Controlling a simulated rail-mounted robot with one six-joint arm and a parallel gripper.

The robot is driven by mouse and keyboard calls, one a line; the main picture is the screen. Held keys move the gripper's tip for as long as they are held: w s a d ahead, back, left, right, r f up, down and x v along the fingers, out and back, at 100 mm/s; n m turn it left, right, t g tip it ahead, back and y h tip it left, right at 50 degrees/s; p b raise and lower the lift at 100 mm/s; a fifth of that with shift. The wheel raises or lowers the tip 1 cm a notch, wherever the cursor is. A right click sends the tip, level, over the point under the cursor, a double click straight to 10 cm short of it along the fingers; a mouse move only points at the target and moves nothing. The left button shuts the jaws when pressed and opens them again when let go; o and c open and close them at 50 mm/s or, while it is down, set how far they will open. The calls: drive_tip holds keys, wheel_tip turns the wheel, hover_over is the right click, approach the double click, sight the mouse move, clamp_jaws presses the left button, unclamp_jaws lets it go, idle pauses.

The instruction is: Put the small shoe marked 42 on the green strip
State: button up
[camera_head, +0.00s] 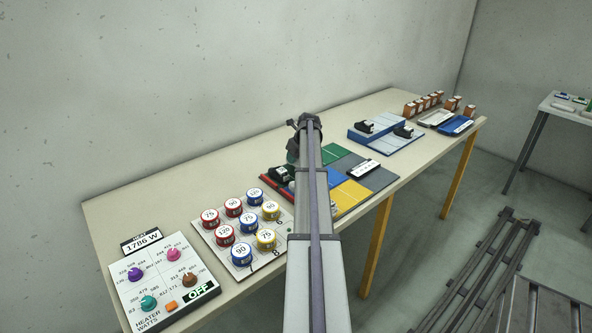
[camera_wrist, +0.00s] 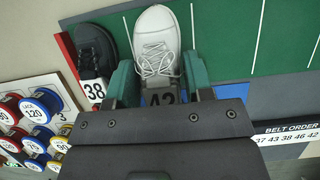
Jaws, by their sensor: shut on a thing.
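A white laced shoe (camera_wrist: 156,45) is between the green fingers of my gripper (camera_wrist: 160,75) in the wrist view, toe pointing up the picture. The number 42 shows at its heel end, partly hidden by the gripper body. Its toe overlaps the green strip (camera_wrist: 225,35), which has white cross lines; whether it touches the strip I cannot tell. A black shoe (camera_wrist: 92,48) marked 38 is just left of my gripper, by a red edge. In the head view my gripper (camera_head: 296,138) is over the far side of the coloured mat, and the white shoe is hidden.
A belt order card (camera_wrist: 290,133) reads 37 43 38 46 42. Numbered round pots (camera_head: 240,226) and a heater panel (camera_head: 160,280) are at the left of the table. A blue-and-white stand (camera_head: 395,135) with dark shoes is at the right. Green strip right of the shoe is clear.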

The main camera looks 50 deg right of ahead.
sight(296, 163)
wheel_tip(296, 163, down, 4)
drive_tip(key=b, duration=0.2)
drive_tip(key=shift+r+b, duration=0.15)
drive_tip(key=shift+b, duration=0.2)
drive_tip(key=shift+r+p, duration=0.3)
drive_tip(key=shift+r, duration=0.05)
drive_tip(key=shift+f, duration=0.3)
drive_tip(key=o, duration=0.9)
drive_tip(key=shift+r, duration=0.1)
drive_tip(key=shift+o, duration=0.2)
drive_tip(key=p+v, duration=1.1)
drive_tip(key=v, duration=0.1)
drive_tip(key=shift+r, duration=0.2)
